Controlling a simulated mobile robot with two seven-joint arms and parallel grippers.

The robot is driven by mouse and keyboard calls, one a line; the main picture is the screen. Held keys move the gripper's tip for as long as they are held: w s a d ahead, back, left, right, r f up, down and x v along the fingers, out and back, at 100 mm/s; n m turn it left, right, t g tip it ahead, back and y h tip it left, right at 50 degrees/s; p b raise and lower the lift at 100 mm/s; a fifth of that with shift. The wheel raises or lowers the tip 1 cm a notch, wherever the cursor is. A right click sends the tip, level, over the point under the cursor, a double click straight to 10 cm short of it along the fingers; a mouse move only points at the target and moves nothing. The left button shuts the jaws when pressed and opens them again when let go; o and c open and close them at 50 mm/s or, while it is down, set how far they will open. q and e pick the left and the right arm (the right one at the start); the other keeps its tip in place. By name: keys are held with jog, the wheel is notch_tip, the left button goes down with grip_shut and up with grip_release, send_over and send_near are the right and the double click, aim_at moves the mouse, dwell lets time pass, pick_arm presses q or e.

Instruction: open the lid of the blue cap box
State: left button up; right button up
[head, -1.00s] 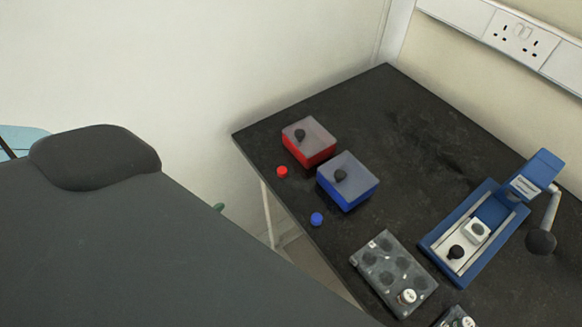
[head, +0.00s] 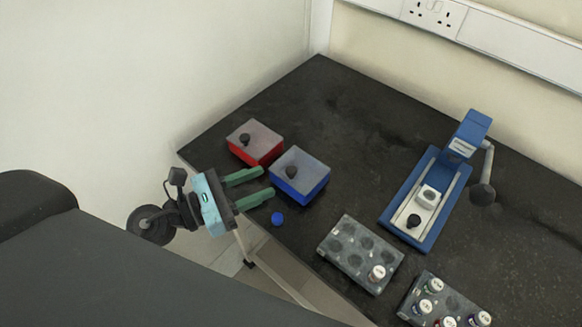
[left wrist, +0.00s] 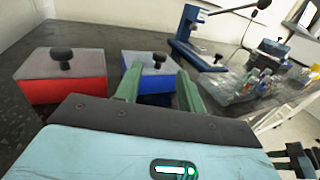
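The blue cap box (head: 301,188) stands on the black table with its grey lid (head: 308,166) shut and a black knob (head: 291,172) on top. My left gripper (head: 267,182) is open and empty at the table's left edge, its green fingers pointing at the box's left side and apart from the knob. In the left wrist view, the blue box (left wrist: 157,84) is straight ahead, partly hidden by the fingers, with its knob (left wrist: 158,60) showing between and above the fingertips (left wrist: 159,72).
A red box (head: 262,152) with a knobbed lid stands just behind the blue one. A blue cap (head: 277,219) lies near the table edge. Two grey racks (head: 345,262) (head: 408,300) with vials and a blue lever device (head: 410,205) stand to the right. The back of the table is clear.

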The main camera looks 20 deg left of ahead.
aim_at(286, 172)
pick_arm(q)
jog(key=shift+w, duration=0.1)
jog(key=shift+w+d+r, duration=0.1)
jog(key=shift+w+d, duration=0.15)
jog(key=shift+d, duration=0.05)
jog(key=p+x, duration=0.1)
jog(key=x, duration=0.4)
jog(key=shift+w+d+p, duration=0.25)
jog(key=shift+p, duration=0.05)
jog(key=shift+w+d, duration=0.45)
grip_shut()
